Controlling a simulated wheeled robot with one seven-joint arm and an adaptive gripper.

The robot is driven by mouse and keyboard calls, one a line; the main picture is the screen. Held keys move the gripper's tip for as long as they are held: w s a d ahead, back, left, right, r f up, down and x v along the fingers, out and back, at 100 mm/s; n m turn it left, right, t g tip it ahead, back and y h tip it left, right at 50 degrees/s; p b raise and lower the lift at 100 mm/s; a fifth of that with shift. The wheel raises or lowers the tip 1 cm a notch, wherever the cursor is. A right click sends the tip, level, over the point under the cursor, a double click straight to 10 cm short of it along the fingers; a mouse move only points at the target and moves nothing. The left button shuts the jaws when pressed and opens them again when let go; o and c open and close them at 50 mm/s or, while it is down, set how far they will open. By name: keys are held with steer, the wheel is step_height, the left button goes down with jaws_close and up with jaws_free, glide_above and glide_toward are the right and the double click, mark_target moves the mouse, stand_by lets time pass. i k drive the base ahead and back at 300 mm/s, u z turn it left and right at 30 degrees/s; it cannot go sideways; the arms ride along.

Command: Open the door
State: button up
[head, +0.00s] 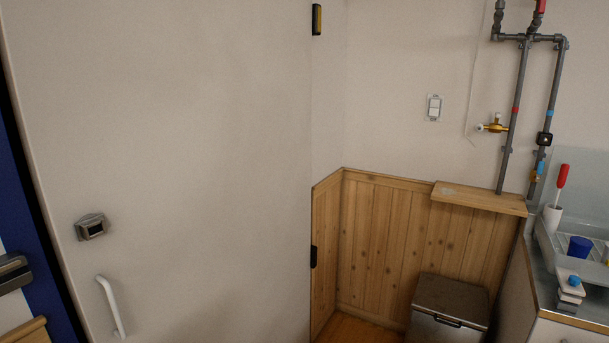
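A large plain white door (190,150) fills the left half of the head view. A white bar handle (110,306) stands near its lower left edge. A small grey metal latch box (91,227) with a dark face sits above the handle. Dark hinges show on the door's right side, an upper one (316,19) and a lower one (313,257). A dark gap runs along the door's left edge, beside a blue strip (35,215); I cannot tell whether the door is ajar. My gripper is not in view.
A metal bin (449,305) stands on the floor by the wood-panelled wall (385,240). A counter with a sink (570,262) is at right, below grey pipes (515,110). A metal fitting (12,272) shows at the far left. Little floor shows.

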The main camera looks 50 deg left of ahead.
mark_target(187, 124)
steer(key=i, duration=0.3)
steer(key=u, duration=2.25)
